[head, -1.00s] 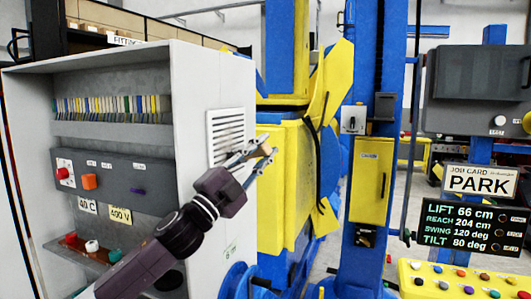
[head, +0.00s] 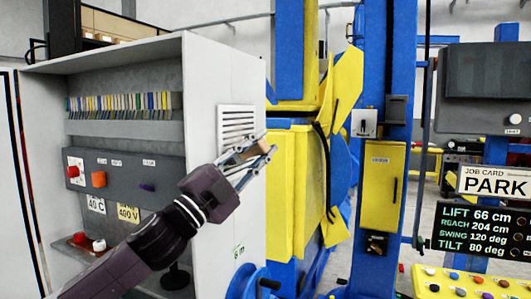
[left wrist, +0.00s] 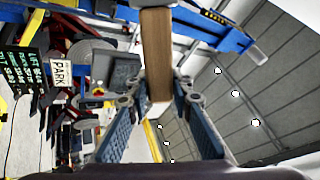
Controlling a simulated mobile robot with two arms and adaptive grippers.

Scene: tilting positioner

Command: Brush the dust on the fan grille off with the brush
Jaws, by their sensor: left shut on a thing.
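The white fan grille (head: 236,121) with dark slots is on the side wall of the grey cabinet in the head view. My left gripper (head: 257,154) is in front of the grille's lower part and covers some of it. It is shut on the brush (head: 243,152), whose wooden part shows between the fingers. The brush also shows in the left wrist view (left wrist: 157,52), standing up between the fingers of my left gripper (left wrist: 157,98). The bristles cannot be made out, nor whether they touch the grille. Dust is too small to tell. My right gripper is not in view.
The open cabinet (head: 195,60) has shelves and switches left of my arm. The yellow and blue positioner (head: 295,190) stands close to the right of the gripper. A PARK card (head: 494,181), a display (head: 480,229) and a button panel (head: 465,283) are at right.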

